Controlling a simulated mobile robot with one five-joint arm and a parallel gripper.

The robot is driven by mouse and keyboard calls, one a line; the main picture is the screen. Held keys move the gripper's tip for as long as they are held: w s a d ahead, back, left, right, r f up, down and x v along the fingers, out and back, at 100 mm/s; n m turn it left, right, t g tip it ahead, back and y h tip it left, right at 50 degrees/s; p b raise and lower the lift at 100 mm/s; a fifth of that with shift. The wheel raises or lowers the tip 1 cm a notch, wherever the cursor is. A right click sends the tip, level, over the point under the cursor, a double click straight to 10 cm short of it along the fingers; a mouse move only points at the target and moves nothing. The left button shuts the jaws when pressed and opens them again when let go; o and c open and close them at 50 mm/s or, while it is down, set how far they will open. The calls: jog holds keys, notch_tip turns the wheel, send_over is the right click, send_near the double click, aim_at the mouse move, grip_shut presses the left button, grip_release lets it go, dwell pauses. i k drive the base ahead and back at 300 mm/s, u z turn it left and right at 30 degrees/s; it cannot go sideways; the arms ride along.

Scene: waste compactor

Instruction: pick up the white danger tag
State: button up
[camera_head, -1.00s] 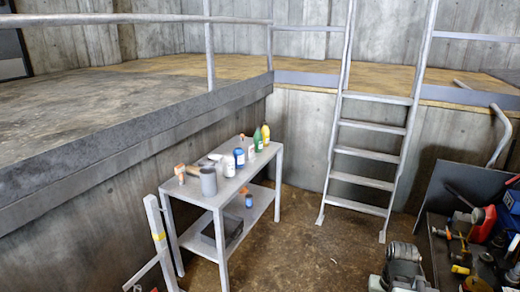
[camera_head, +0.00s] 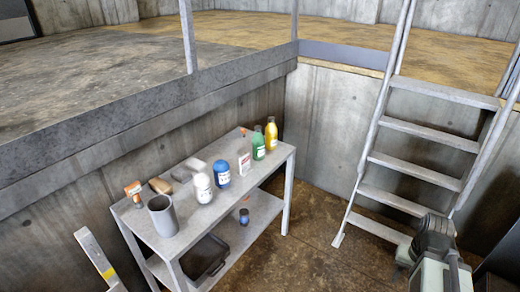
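The white danger tag (camera_head: 244,166) appears to be the small white card with red marks on the table's upper shelf. It stands between the blue bottle (camera_head: 221,171) and the green bottle (camera_head: 258,144). Its print is too small to read. A grey part that looks like my arm shows at the lower right, well apart from the table. My gripper's fingers cannot be made out.
The grey two-shelf table (camera_head: 182,235) also carries a white bottle (camera_head: 202,188), a grey cup (camera_head: 162,215) and a yellow bottle (camera_head: 271,133). A black tray (camera_head: 206,257) lies on its lower shelf. A ladder (camera_head: 408,170) stands at right; floor between is clear.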

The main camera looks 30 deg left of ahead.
aim_at(245, 170)
jog(key=i, duration=0.95)
jog(key=u, duration=2.85)
